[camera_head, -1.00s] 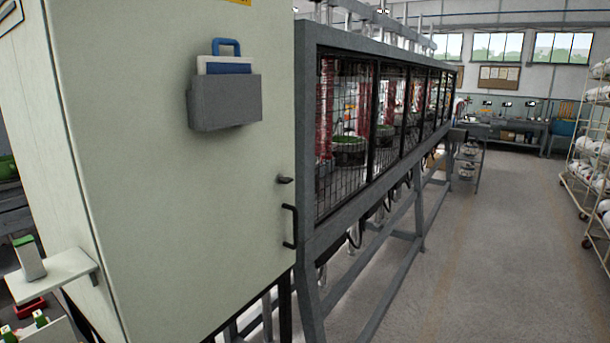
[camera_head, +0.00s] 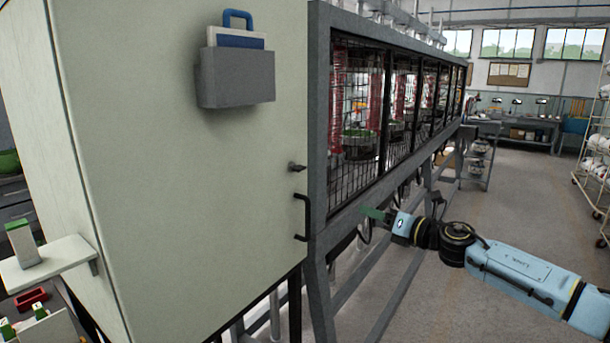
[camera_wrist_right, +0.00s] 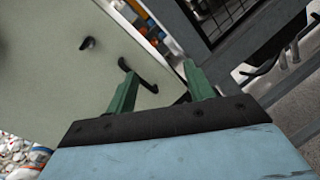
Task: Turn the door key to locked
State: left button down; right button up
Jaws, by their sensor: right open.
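The door key (camera_head: 297,167) is a small dark knob on the right edge of the pale cabinet door (camera_head: 190,190), just above the black door handle (camera_head: 304,218). In the right wrist view the key (camera_wrist_right: 87,43) sits at upper left, beyond the left finger, and the handle (camera_wrist_right: 140,75) shows behind and between the fingers. My right gripper (camera_head: 374,213) has green fingers and is to the right of the handle and lower than the key, apart from both. Its fingers (camera_wrist_right: 160,68) are spread with nothing held. My left gripper is not in view.
A grey pocket (camera_head: 236,78) with a blue clipboard hangs on the door. The caged grey press frame (camera_head: 318,120) adjoins the cabinet on the right. A small shelf (camera_head: 45,262) with a green-topped box juts out at left. The floor (camera_head: 480,240) at right is open.

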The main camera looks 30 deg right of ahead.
aim_at(303, 168)
jog(key=a+r+n+y, duration=0.4)
jog(key=a+r+n, duration=0.45)
jog(key=r, duration=0.25)
jog(key=shift+g, duration=0.4)
jog(key=p+x, duration=0.6)
jog(key=x, duration=0.4)
jog(key=shift+w, duration=0.35)
jog(key=shift+x, duration=0.9)
jog(key=shift+f, duration=0.1)
jog(key=c, duration=1)
jog(key=shift+p, duration=0.3)
